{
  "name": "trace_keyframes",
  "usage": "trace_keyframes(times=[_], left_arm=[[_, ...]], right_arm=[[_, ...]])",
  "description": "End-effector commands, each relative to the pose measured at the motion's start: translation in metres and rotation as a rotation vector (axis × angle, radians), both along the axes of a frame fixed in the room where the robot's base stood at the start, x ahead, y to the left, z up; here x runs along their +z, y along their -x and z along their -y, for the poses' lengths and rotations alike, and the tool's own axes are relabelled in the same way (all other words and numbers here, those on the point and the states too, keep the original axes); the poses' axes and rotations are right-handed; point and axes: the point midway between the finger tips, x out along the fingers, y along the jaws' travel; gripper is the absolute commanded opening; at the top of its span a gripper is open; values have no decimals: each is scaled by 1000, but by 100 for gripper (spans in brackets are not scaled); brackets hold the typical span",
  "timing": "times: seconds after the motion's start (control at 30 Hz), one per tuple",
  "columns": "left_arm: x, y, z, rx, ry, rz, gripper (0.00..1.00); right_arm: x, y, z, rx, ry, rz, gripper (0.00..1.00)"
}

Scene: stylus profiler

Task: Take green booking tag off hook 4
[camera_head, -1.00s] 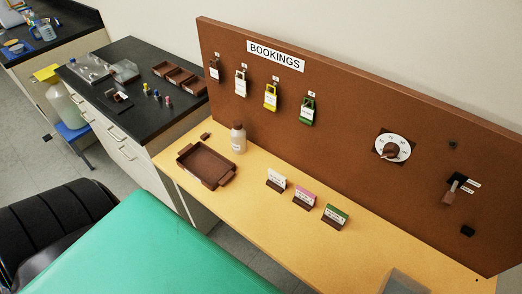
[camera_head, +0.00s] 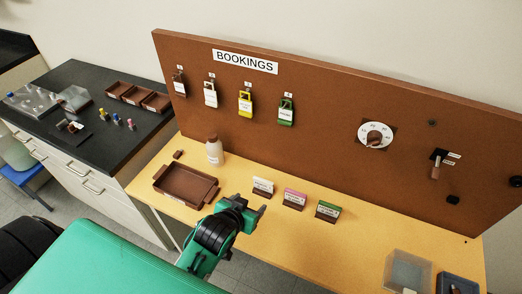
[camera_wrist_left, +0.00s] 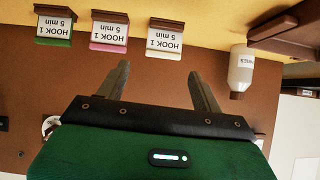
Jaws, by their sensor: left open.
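The green booking tag (camera_head: 286,110) hangs on the fourth hook, the rightmost of the row on the brown BOOKINGS board (camera_head: 335,97). To its left hang a yellow tag (camera_head: 246,104), a white tag (camera_head: 210,94) and a dark brown tag (camera_head: 179,84). My left gripper (camera_head: 254,206) is open and empty, low in front of the board and well below the green tag, near the card stands. In the left wrist view its two fingers (camera_wrist_left: 160,80) are spread with nothing between them. The green tag cannot be made out there. My right gripper is not in view.
White (camera_head: 263,187), pink (camera_head: 294,199) and green (camera_head: 327,211) card stands are on the yellow bench. A bottle (camera_head: 214,151) and a brown tray (camera_head: 184,198) are to the left. A dial (camera_head: 376,136) and a switch (camera_head: 436,164) are on the board. Bins (camera_head: 408,271) stand front right.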

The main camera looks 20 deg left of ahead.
Motion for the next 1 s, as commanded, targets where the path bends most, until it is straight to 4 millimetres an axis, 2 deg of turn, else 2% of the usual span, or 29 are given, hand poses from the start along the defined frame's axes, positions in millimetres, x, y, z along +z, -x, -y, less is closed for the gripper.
trace_keyframes(times=[0.03,0.1,0.2,0.33,0.43,0.63,1.0], left_arm=[[26,-19,3,8,15,106,67],[62,-40,6,15,35,252,67],[108,-60,11,17,60,430,67],[146,-71,14,12,80,572,67],[158,-75,16,9,87,615,67],[162,-93,17,8,88,622,67],[162,-163,19,9,87,619,67]], right_arm=[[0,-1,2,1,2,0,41],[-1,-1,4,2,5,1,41],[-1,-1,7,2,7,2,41],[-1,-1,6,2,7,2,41],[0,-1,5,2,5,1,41],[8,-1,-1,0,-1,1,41],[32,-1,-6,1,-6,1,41]])
